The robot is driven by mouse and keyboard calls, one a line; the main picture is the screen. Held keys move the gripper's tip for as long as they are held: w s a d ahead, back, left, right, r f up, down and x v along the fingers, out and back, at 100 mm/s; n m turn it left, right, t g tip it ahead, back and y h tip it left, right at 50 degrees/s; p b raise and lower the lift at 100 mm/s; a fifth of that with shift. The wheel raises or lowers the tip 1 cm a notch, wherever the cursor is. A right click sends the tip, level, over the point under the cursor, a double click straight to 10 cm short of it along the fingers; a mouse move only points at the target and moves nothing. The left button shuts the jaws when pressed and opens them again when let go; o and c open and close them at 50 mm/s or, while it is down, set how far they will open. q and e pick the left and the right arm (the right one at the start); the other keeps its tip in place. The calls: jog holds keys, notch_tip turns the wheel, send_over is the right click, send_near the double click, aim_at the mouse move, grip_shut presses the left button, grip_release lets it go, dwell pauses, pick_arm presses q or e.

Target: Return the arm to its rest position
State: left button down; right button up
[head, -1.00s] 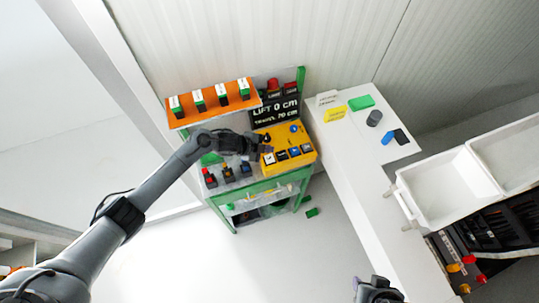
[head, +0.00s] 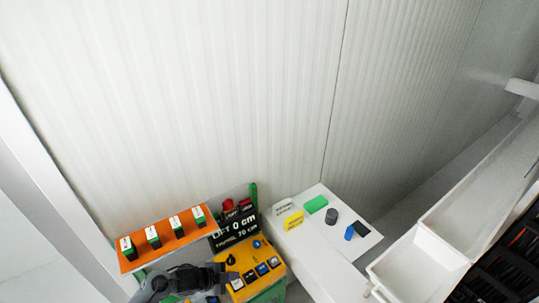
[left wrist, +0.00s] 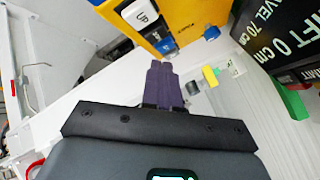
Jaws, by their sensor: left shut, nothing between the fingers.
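My left gripper (head: 221,274) shows at the bottom of the head view, partly cut off by the frame's lower edge. It is beside the left side of the yellow control box (head: 235,296), which has several push buttons and a dark knob. In the left wrist view the dark fingers (left wrist: 157,66) are shut together with nothing between them. They point toward the yellow box (left wrist: 185,14), with its white and blue buttons close to the tips. I cannot tell whether they touch it. My right gripper is out of view.
An orange shelf (head: 150,262) with several green-and-black switches stands left of the box. A black sign (head: 233,229) reads "LIFT 0 cm". A white counter (head: 325,265) holds a green block, a dark cylinder and a yellow label. White trays (head: 420,262) stand at the right.

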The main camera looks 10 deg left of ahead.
pick_arm(q)
jog(key=s+d+f+g+p, duration=0.1)
jog(key=s+d+f+g, duration=0.15)
jog(key=s+f, duration=0.55)
jog(key=s+d+r+n+t+h+p, duration=0.1)
jog(key=s+d, duration=0.3)
jog(key=s, duration=0.2)
jog(key=s+d+r+n+p, duration=0.1)
jog(key=s+d+n, duration=0.1)
jog(key=s+d, duration=0.35)
jog(key=s+a+r+n+y, duration=0.2)
jog(key=s+a+r+n, duration=0.2)
jog(key=a+r, duration=0.1)
jog(key=s+a+r+n+g+y+p, duration=0.1)
jog(key=s+a+r+n, duration=0.3)
jog(key=r, duration=0.4)
jog(key=s+a+r+n+y+p, duration=0.1)
jog(key=s+a+r+n+y, duration=0.3)
jog(key=a+r, duration=0.2)
jog(key=shift+a+r+n, duration=0.25)
jog(key=shift+r+n, duration=0.15)
jog(key=shift+r, duration=0.35)
